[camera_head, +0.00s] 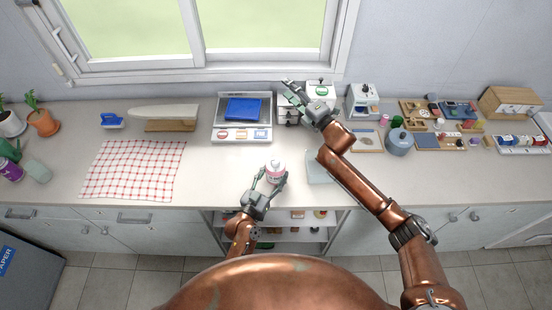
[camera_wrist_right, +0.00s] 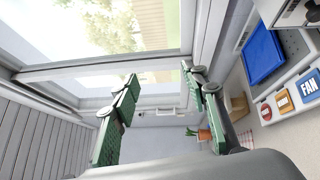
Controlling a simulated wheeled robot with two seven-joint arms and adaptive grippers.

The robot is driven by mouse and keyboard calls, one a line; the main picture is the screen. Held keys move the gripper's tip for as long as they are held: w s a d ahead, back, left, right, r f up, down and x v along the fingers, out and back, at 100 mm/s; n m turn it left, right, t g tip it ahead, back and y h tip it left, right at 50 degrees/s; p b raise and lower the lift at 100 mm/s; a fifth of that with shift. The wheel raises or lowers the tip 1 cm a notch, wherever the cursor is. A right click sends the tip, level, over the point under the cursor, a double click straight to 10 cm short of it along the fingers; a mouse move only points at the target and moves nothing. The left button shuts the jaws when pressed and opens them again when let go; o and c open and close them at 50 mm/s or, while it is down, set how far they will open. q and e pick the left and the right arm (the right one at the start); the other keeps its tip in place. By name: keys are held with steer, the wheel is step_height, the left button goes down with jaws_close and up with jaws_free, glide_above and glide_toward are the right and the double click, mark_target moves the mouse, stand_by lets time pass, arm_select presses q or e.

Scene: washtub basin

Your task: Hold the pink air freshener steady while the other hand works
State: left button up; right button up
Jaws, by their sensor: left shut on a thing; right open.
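The air freshener (camera_head: 275,168), a small white and pink can, stands upright at the front edge of the counter in the head view. My left gripper (camera_head: 272,177) is shut on it from the front, one finger on each side. My right gripper (camera_head: 287,90) is open and empty, up at the back of the counter near the window. Its two spread green fingers show in the right wrist view (camera_wrist_right: 160,88), with nothing between them.
A panel with a blue block (camera_head: 243,109) and labelled buttons (camera_head: 242,135) lies left of my right gripper. White appliances (camera_head: 320,88) stand under and beside it. A checkered cloth (camera_head: 133,170) lies left; a grey pot (camera_head: 399,142) and small items stand right. Bare counter surrounds the can.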

steer(key=w+a+f+m+g+h, duration=0.1)
steer(key=w+a+m+g+h, duration=0.2)
steer(key=a+m, duration=0.3)
steer(key=m+g+h, duration=0.8)
steer(key=m+g, duration=0.1)
steer(key=g, duration=0.3)
glide_above(276, 160)
step_height(276, 160, down, 4)
step_height(276, 160, down, 12)
steer(key=shift+r, duration=0.25)
steer(key=shift+c, duration=0.7)
jaws_close()
